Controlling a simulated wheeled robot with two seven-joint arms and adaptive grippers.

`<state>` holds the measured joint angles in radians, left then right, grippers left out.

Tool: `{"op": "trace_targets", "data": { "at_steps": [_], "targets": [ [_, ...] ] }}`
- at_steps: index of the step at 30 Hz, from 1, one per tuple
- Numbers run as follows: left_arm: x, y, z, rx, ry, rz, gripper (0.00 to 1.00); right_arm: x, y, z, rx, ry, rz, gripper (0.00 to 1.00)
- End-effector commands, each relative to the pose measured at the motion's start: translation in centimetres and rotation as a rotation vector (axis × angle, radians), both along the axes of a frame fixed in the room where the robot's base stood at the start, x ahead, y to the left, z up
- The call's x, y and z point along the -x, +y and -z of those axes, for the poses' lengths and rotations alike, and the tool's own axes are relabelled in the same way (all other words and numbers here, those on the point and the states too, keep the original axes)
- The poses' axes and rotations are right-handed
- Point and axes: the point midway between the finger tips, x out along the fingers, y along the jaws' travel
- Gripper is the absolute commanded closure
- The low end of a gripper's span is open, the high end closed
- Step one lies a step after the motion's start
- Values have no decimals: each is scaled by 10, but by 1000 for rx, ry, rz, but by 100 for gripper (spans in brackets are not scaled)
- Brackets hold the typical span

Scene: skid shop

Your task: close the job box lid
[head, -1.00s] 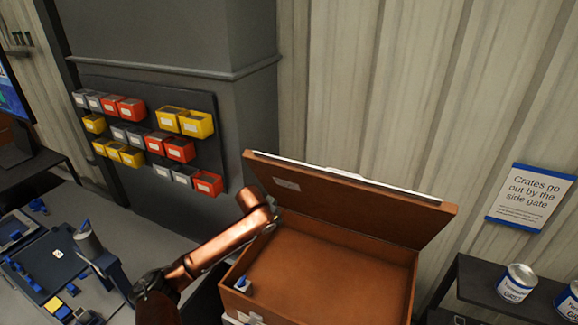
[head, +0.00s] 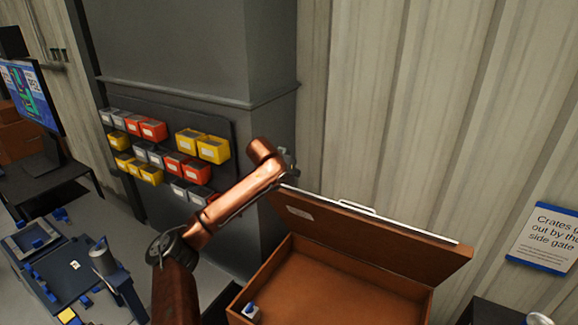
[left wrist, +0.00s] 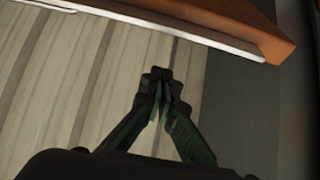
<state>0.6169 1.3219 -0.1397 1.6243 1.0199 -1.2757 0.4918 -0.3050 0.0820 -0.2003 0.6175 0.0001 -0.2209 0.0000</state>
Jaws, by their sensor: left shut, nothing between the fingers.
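The brown job box (head: 330,285) stands open in the head view, its lid (head: 370,235) raised and leaning back toward the wall. A small blue and white item (head: 251,311) is at its left front corner. My left gripper (head: 288,160) is just above and behind the lid's upper left corner, mostly hidden by my copper-coloured wrist. In the left wrist view the gripper fingers (left wrist: 162,85) are shut and empty, apart from the lid's edge (left wrist: 200,35). My right gripper is not in view.
A rack of red, yellow and grey bins (head: 165,150) hangs on the grey cabinet at left. A workbench (head: 110,305) with blue parts is at lower left. A dark shelf (head: 492,312) and a sign (head: 545,238) are at right.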

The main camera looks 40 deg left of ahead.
Motion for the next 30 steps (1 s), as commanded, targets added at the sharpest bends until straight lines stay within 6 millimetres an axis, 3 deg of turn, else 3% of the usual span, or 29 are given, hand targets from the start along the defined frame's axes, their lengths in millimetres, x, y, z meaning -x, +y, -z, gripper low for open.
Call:
{"op": "trace_targets", "data": {
  "at_steps": [2,13,30],
  "targets": [
    [-12,3,9,3,1,-1,100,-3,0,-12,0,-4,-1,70],
    [21,-2,26,-2,2,-3,100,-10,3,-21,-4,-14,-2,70],
    [25,-4,30,-2,-3,-2,100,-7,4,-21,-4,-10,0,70]
  ]
}}
